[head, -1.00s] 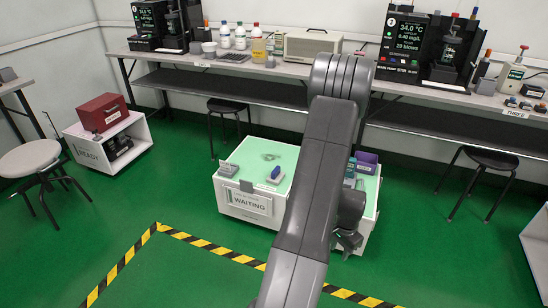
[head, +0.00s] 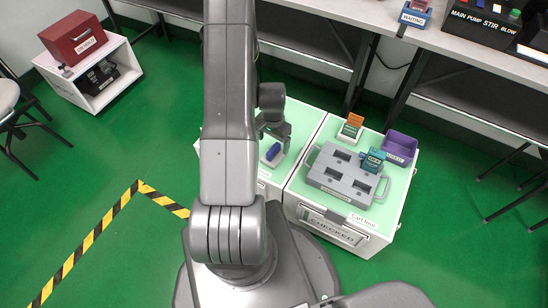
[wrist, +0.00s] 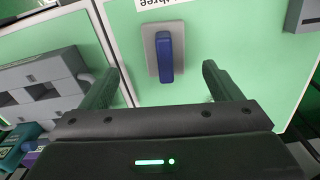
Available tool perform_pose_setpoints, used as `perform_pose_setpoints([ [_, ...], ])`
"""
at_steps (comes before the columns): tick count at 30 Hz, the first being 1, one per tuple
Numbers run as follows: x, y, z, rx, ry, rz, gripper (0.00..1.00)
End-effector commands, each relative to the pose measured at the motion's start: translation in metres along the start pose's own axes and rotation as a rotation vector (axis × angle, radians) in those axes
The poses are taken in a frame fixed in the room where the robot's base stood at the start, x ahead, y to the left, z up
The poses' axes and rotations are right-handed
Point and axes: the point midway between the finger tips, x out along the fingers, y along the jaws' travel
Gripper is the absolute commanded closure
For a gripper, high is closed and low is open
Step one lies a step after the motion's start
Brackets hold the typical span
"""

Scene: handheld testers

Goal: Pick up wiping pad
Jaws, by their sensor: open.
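The wiping pad looks like a grey flat base with a blue grip on top. My gripper is open and empty, above the cart and apart from the pad. My arm hides part of this cart in the head view.
The CHECKED cart (head: 395,213) adjoins on the right. A red box (head: 72,36) sits on a shelf unit at the far left.

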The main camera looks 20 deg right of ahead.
Motion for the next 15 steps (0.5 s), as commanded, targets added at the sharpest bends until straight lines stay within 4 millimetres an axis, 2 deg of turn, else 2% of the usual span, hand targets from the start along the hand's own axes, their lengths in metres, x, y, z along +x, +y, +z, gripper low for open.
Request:
perform_pose_setpoints([
  [1, 0.014, 0.001, 0.001, 0.000, -0.003, 0.002, 0.15],
  [4, 0.029, 0.001, 0.001, 0.000, -0.002, 0.001, 0.15],
  [15, 0.057, 0.001, 0.000, 0.000, -0.001, 0.000, 0.15],
])
